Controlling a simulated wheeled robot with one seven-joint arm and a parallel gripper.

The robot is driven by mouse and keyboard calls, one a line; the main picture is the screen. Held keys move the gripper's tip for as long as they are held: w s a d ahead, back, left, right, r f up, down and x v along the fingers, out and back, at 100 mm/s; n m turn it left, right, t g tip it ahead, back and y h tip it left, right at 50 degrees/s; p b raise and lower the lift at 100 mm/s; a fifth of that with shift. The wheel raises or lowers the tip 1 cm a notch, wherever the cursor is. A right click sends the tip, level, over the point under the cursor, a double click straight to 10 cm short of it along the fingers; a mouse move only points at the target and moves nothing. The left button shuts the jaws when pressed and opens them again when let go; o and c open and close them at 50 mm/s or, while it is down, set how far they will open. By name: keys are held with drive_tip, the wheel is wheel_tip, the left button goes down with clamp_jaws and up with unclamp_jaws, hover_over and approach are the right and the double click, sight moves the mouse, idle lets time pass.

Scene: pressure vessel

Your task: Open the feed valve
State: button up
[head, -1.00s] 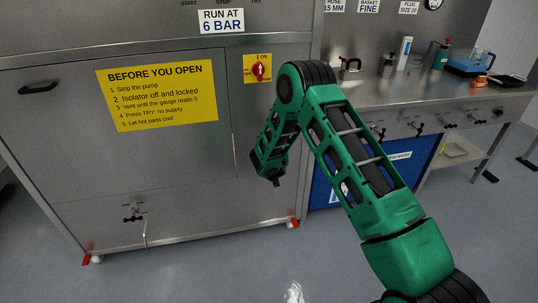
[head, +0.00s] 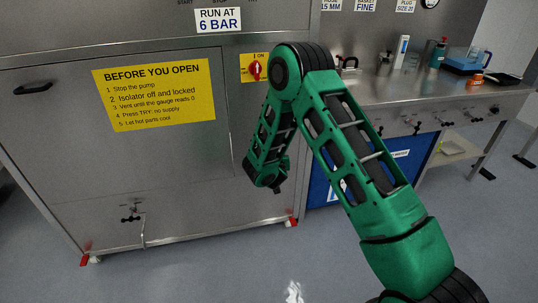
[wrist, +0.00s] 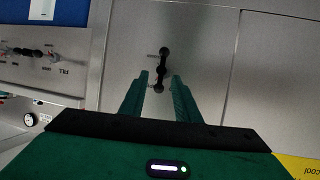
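In the wrist view a black valve handle (wrist: 162,70) stands on the steel cabinet front. It lies about upright in that picture, with rounded lobes at its ends. My gripper (wrist: 160,82) has its two green fingers apart, one on each side of the handle's lower end. I see no clear contact, and the depth between fingertips and handle is hard to judge. No label naming this valve as the feed valve is readable. In the head view my arm covers this part of the cabinet, and neither this handle nor my fingertips show clearly.
The head view shows another small valve (head: 131,214) low on the cabinet, a yellow warning sign (head: 153,95) and a red isolator knob (head: 254,71). A steel bench (head: 420,94) with valves along its front edge is at the right. The floor (head: 230,268) is clear.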

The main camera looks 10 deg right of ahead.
drive_tip(key=shift+v, duration=1.25)
drive_tip(key=shift+d, duration=0.1)
drive_tip(key=s+d+r+m+g+h, duration=0.1)
drive_tip(key=s+d+r+g+h, duration=0.15)
drive_tip(key=d+r, duration=0.35)
drive_tip(key=s+d+r+m+g+h, duration=0.1)
drive_tip(key=s+d+r+m, duration=0.15)
drive_tip(key=d, duration=0.55)
drive_tip(key=s+d+r+g, duration=0.4)
drive_tip(key=s+d+r, duration=0.2)
drive_tip(key=s+d, duration=0.45)
drive_tip(key=s+r+m+g+y, duration=0.1)
drive_tip(key=s+r+g, duration=0.1)
drive_tip(key=s, duration=0.8)
drive_tip(key=s+r+m+g+y, duration=0.1)
drive_tip(key=s+r+g, duration=0.15)
drive_tip(key=s, duration=0.65)
drive_tip(key=s+a+r+y, duration=0.1)
drive_tip(key=s+a+y, duration=0.1)
drive_tip(key=s, duration=0.7)
drive_tip(key=s+a+r+n+g+y, duration=0.1)
drive_tip(key=s+a, duration=0.3)
drive_tip(key=s, duration=0.6)
drive_tip(key=shift+s+r+y, duration=0.15)
drive_tip(key=shift+r+y, duration=0.15)
drive_tip(key=shift+y, duration=0.45)
